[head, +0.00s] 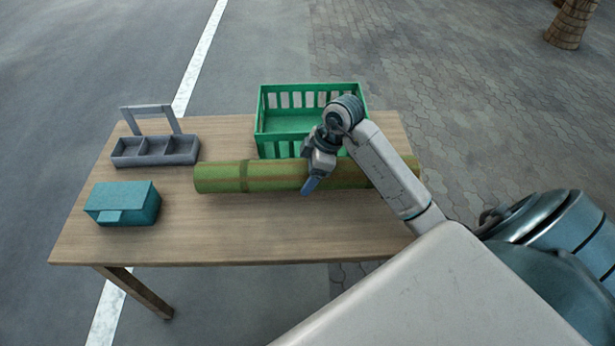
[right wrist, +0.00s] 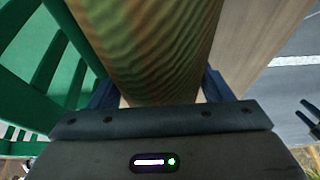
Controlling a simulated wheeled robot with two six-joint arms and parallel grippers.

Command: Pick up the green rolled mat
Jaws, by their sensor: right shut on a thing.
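The green rolled mat (head: 270,177) is a long green-brown roll with a darker band near its left end. It lies across the middle of the wooden table, in front of the green crate. My right gripper (head: 311,182) reaches down over the middle of the roll. In the right wrist view the mat (right wrist: 150,50) fills the space between the two fingers (right wrist: 158,98), and the gripper is shut on it. The arm hides part of the roll's right half. I cannot tell whether the roll is off the table.
The wooden table (head: 240,240) holds a green slatted crate (head: 285,145) behind the roll. A grey divided caddy with a handle (head: 155,150) stands at the back left, and a teal box (head: 122,203) at the front left. The table's front middle is clear.

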